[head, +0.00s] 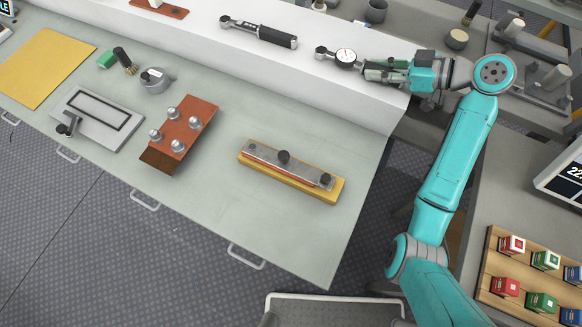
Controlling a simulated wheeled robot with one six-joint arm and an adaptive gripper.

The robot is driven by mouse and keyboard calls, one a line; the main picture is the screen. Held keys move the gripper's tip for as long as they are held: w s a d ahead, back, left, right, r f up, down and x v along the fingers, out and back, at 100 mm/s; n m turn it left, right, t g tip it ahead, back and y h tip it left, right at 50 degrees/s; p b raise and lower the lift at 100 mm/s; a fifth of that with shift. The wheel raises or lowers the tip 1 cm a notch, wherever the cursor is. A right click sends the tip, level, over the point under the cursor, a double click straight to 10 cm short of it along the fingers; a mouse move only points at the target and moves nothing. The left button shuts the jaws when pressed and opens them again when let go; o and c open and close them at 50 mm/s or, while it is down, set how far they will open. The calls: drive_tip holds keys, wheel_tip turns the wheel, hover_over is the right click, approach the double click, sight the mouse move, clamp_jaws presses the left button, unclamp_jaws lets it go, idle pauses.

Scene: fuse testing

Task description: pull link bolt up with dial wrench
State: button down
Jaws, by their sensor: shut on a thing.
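The dial wrench (345,57), with a round white dial and a short square head at its left end, is on or just over the white raised shelf at the back. My gripper (375,67) is at its right end and shut on its handle, which the fingers mostly hide. I cannot tell whether the wrench touches the shelf. A grey metal link (262,152) lies on a yellow block on the green bench. A dark round bolt head (284,156) is near its middle, and another dark knob (326,179) is at its right end.
A second wrench (262,33) lies on the shelf to the left. A red-brown board (187,117) with several metal studs, a grey frame plate (98,118), a small round grey pot (155,82) and a yellow mat (42,66) occupy the bench's left. Bench around the yellow block is clear.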

drive_tip(key=shift+r, duration=0.1)
drive_tip(key=shift+r, duration=2.95)
